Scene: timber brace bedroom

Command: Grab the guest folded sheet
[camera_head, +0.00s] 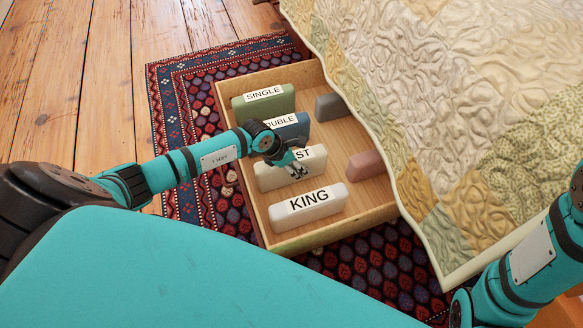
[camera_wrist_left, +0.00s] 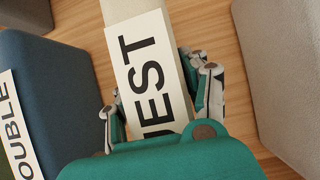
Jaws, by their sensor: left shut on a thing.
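The guest folded sheet (camera_head: 270,178) is a cream block in the open drawer, between the blue DOUBLE block and the white KING block. Its white label reads partly "ST" in the head view and "UEST" in the left wrist view (camera_wrist_left: 147,70). My left gripper (camera_head: 298,172) is over it, with fingers on both sides of the block, shut on it. The fingers also show in the left wrist view (camera_wrist_left: 162,100). The gripper hides part of the label. My right gripper is not in view; only part of my right arm shows at the lower right.
The wooden drawer (camera_head: 262,218) also holds a green SINGLE block (camera_head: 262,103), the blue DOUBLE block (camera_head: 290,131), the KING block (camera_head: 308,204), a grey block (camera_head: 331,106) and a pink block (camera_head: 366,165). A quilted bed (camera_head: 480,110) overhangs its right side. A patterned rug (camera_head: 185,100) lies beneath.

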